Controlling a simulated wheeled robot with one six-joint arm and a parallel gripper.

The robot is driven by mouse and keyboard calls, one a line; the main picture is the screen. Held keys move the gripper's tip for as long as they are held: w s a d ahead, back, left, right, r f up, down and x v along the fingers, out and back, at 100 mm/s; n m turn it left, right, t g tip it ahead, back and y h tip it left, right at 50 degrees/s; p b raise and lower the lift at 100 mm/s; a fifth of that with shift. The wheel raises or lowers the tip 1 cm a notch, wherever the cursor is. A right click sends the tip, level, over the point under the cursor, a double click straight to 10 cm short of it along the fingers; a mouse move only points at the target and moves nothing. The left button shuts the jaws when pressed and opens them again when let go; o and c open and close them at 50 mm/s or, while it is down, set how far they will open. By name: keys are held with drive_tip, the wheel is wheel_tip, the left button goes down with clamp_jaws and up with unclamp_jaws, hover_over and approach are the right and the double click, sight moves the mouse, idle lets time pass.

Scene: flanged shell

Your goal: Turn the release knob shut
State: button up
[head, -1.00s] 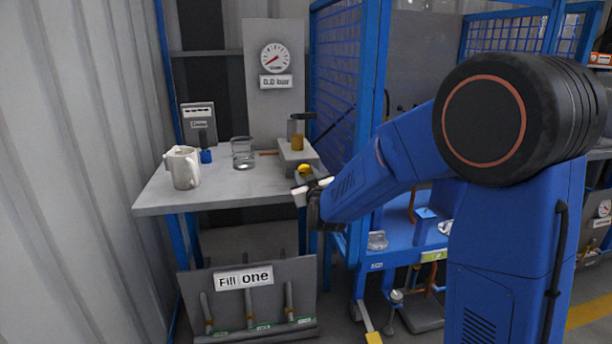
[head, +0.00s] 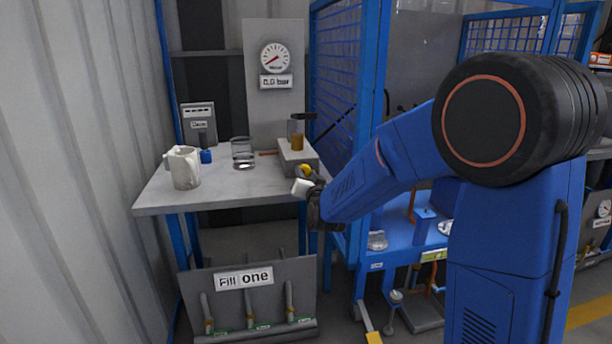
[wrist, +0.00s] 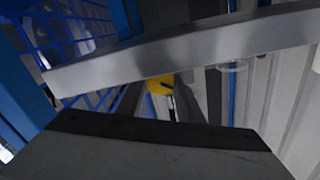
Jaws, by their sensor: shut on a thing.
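The yellow release knob (head: 304,170) sits at the front of a small grey block (head: 297,155) on the right end of the bench. My gripper (head: 303,187) is at the knob, with a pale fingertip just below and in front of it. It is shut on the knob. The knob's exact angle is hard to tell.
A jar with amber liquid (head: 297,138) stands on the block. A glass beaker (head: 242,153) and a white jug (head: 184,168) stand further left on the bench (head: 225,188). A gauge (head: 275,57) is on the back panel. A blue mesh cage (head: 335,80) rises close on the right.

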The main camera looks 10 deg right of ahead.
drive_tip(key=shift+m, duration=0.7)
drive_tip(key=o, duration=1.1)
drive_tip(key=shift+c, duration=0.2)
drive_tip(key=shift+s, duration=0.1)
drive_tip(key=s, duration=1.7)
drive_tip(key=shift+d, duration=0.35)
drive_tip(key=shift+s, duration=0.1)
